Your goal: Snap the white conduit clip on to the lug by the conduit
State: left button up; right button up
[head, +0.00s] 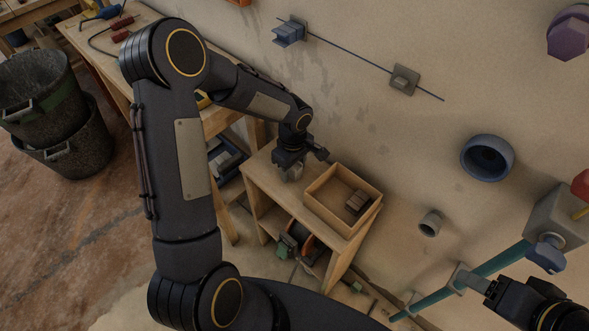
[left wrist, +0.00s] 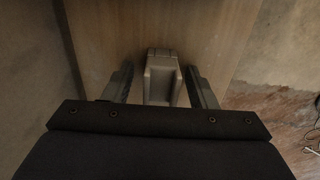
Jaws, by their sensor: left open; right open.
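The pale grey-white clip (left wrist: 162,84) stands on the small wooden bench. In the left wrist view it lies between the two open fingers of my left gripper (left wrist: 163,88), with a gap on each side. In the head view my left gripper (head: 293,163) is low over the bench top, and the clip (head: 292,174) shows partly below it. On the wall, a thin dark conduit (head: 350,58) runs through a blue clip (head: 289,32) and past a grey plate with a lug (head: 404,79). My right gripper (head: 474,283) is at the lower right, by the teal pipe, open.
A teal pipe (head: 500,258) with a grey box and valve crosses the lower right. Round fittings (head: 487,158) stick out from the wall. Black buckets (head: 70,145) stand at left.

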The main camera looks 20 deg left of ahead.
pick_arm(q)
jog(key=c, duration=1.1)
jog(key=shift+o, duration=0.2)
jog(key=shift+r, duration=0.1)
jog(key=shift+r, duration=0.25)
jog(key=r, duration=0.3)
jog(key=shift+s+r+p, duration=0.2)
jog(key=shift+s+p, duration=0.1)
jog(key=s+r, duration=0.9)
jog(key=s, duration=0.4)
jog(key=shift+s+p, duration=0.25)
jog(key=shift+p, duration=0.2)
